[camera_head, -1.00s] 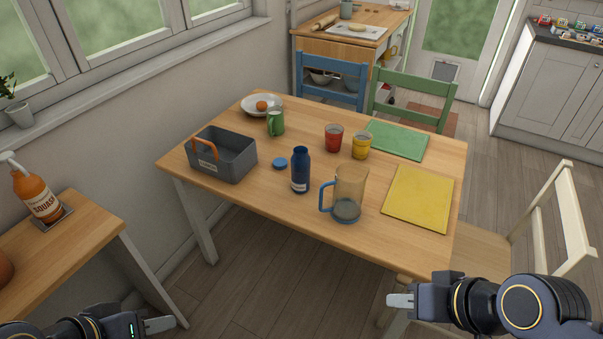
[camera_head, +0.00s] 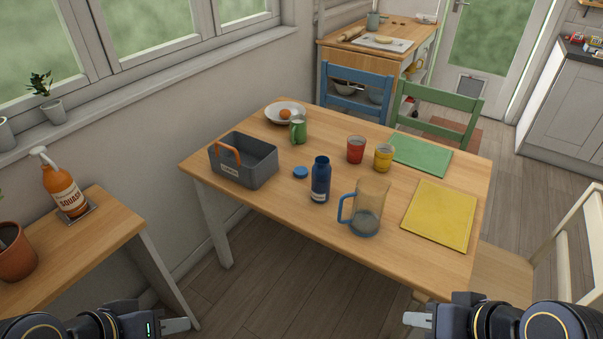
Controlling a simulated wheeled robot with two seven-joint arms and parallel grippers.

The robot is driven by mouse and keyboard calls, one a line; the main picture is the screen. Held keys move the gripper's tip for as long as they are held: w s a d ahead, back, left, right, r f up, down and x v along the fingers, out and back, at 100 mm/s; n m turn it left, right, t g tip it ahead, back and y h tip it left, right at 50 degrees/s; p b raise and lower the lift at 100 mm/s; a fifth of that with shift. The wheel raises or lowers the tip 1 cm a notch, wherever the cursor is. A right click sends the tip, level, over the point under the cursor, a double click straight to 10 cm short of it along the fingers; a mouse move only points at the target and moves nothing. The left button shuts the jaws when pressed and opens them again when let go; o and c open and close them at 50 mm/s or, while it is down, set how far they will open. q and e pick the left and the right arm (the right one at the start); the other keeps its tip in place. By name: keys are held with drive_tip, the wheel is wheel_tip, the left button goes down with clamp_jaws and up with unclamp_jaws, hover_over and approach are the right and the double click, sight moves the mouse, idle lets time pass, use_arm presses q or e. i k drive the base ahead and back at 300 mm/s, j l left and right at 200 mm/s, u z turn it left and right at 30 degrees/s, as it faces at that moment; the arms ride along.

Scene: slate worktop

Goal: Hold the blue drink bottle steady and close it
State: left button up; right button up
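The dark blue drink bottle (camera_head: 320,182) stands upright and open on the wooden table, with a pale label low on its side. Its blue lid (camera_head: 300,172) lies flat on the table just left of it, apart from it. My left gripper (camera_head: 178,325) is at the bottom left, off the table and well short of the bottle. My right gripper (camera_head: 416,320) is at the bottom right, also off the table. Both grippers hold nothing that I can see. Each is seen side-on, so the gap between the fingers cannot be made out.
A jug with a blue handle (camera_head: 366,210) stands close to the bottle's right. A grey caddy (camera_head: 243,162) stands to the left. The table's front edge is clear.

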sight(322, 171)
drive_tip(key=i+j+u, duration=0.1)
drive_tip(key=i+j, duration=0.85)
drive_tip(key=i+l, duration=0.15)
drive_tip(key=i, duration=0.15)
drive_tip(key=i+l, duration=0.15)
drive_tip(key=i, duration=0.1)
